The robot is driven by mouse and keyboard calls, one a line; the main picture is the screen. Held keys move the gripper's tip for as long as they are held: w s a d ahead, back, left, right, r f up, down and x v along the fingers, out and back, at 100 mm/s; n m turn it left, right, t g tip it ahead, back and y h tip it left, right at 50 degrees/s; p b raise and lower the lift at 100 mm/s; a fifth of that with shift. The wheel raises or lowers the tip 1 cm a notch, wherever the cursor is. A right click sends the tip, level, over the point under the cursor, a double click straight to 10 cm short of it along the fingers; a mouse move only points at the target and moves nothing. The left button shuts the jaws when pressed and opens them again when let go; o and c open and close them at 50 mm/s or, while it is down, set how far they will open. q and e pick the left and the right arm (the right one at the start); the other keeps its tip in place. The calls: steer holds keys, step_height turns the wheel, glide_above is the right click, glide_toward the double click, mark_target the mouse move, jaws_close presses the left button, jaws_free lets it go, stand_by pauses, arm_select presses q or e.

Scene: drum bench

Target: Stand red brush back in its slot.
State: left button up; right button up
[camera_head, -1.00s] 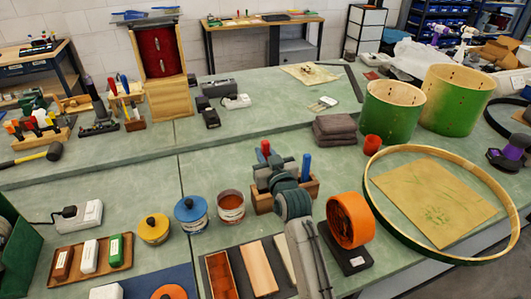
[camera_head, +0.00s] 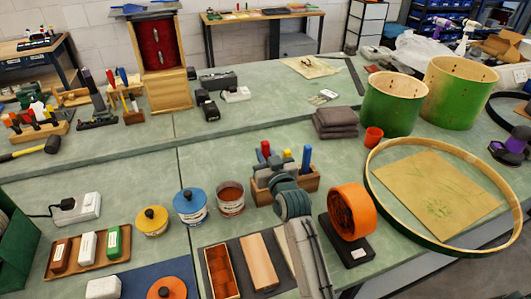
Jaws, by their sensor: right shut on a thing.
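The red brush (camera_head: 266,148) shows only as a red handle end rising at the left of my right gripper's fingers. My right gripper (camera_head: 278,163) is over the wooden brush holder (camera_head: 312,183) and is shut on the red brush. The brush's lower part and most of the holder's slots are hidden behind the gripper, so I cannot tell how deep it sits. A blue handle (camera_head: 306,158) stands upright at the holder's right end. A yellow tip (camera_head: 287,153) shows between them. My left gripper is not in view.
Left of the holder stand an open tin (camera_head: 230,201), a blue-lidded tin (camera_head: 190,208) and a yellow-lidded tin (camera_head: 152,222). An orange roll (camera_head: 352,212) stands close on the right. Folded brown cloths (camera_head: 336,122) and a red cup (camera_head: 373,137) are behind it.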

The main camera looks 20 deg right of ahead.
steer(key=shift+f+b, duration=1.15)
steer(key=shift+f, duration=1.15)
steer(key=o, duration=0.8)
steer(key=shift+s, duration=0.1)
